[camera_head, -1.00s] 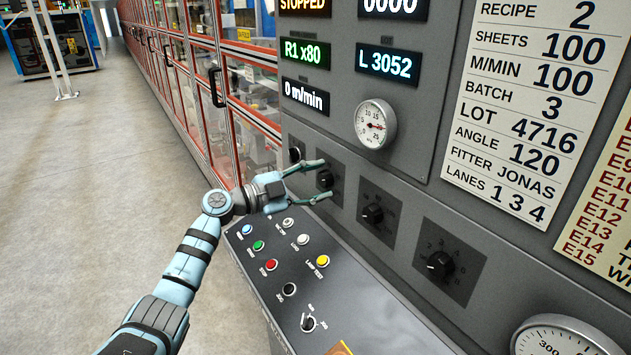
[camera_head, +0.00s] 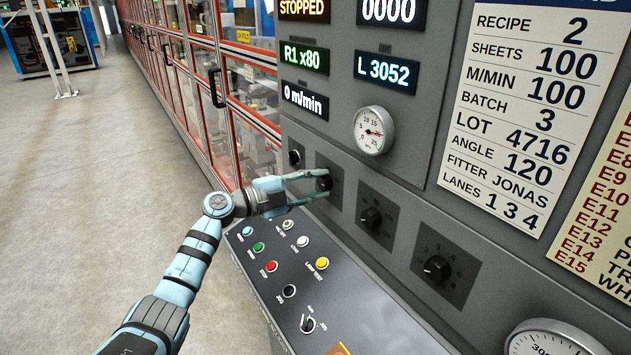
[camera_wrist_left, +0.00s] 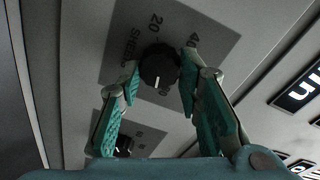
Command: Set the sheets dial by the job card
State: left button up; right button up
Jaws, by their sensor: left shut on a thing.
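The sheets dial is a black knob on a dark square plate; it shows in the head view (camera_head: 325,183) and the wrist view (camera_wrist_left: 158,66). The wrist view shows its partly legible sheets label and the numbers 20 and 40. Its white pointer mark faces the bottom of that picture, beside a number partly hidden by the knob. My left gripper (camera_head: 322,184) is shut on the knob, with a green-padded finger on either side of it. The job card (camera_head: 535,110) reads SHEETS 100 and ANGLE 120. My right gripper is out of view.
Another black dial (camera_head: 371,219) and a numbered dial (camera_head: 437,268) sit to the right, and a small knob (camera_head: 295,156) to the left. Below is a sloped button panel (camera_head: 330,300). Displays above read STOPPED, R1 x80 (camera_head: 304,56) and 0 m/min.

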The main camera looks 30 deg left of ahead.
pick_arm(q)
jog(key=m, duration=0.3)
jog(key=shift+m+p, duration=0.3)
jog(key=shift+p, duration=0.05)
jog(key=m, duration=0.4)
jog(key=shift+f+y, duration=0.1)
jog(key=shift+y, duration=0.3)
jog(key=shift+m, duration=0.3)
jog(key=o, duration=1.1)
jog(key=shift+o, duration=0.2)
jog(key=v, duration=1.2)
